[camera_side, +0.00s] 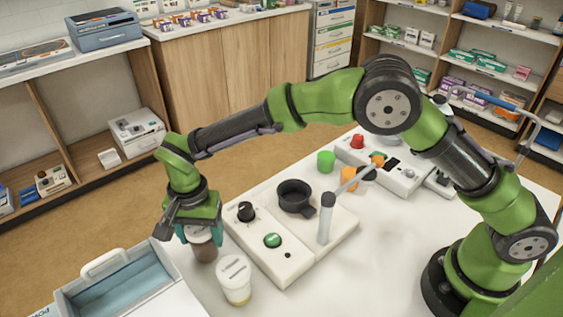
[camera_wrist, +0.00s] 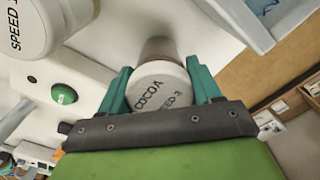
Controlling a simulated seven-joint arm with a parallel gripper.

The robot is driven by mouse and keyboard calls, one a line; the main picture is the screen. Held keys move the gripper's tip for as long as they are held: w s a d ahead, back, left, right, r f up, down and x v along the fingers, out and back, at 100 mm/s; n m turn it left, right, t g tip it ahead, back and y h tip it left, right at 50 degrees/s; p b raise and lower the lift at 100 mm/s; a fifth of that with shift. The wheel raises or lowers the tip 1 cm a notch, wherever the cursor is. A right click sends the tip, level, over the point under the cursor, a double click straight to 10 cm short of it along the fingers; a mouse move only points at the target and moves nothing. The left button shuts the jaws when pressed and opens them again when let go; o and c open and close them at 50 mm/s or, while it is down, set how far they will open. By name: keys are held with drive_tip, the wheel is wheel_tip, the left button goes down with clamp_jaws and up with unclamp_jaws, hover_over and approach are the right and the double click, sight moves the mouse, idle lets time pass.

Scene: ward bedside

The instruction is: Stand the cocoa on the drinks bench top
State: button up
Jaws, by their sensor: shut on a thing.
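The cocoa is a brown jar (camera_side: 204,250) with a white lid. In the wrist view its lid (camera_wrist: 160,92) reads "COCOA" and "SPEED 3". My gripper (camera_side: 201,233) is shut on it near the lid, with one teal finger on each side; the gripper also shows in the wrist view (camera_wrist: 160,86). The jar looks upright at the left of the white bench top (camera_side: 390,260). I cannot tell whether its base touches the surface. Part of the lid is hidden by my gripper in the side view.
A second white-lidded jar (camera_side: 235,281), marked "SPEED", stands close by. A white unit (camera_side: 282,262) with black knob, green button and black cup (camera_side: 295,196) lies to the right. An open pale-blue-lined box (camera_side: 118,280) is at left. Bench room is clear right of the unit.

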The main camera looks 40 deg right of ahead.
drive_tip(key=o, duration=1.2)
drive_tip(key=shift+f, duration=0.15)
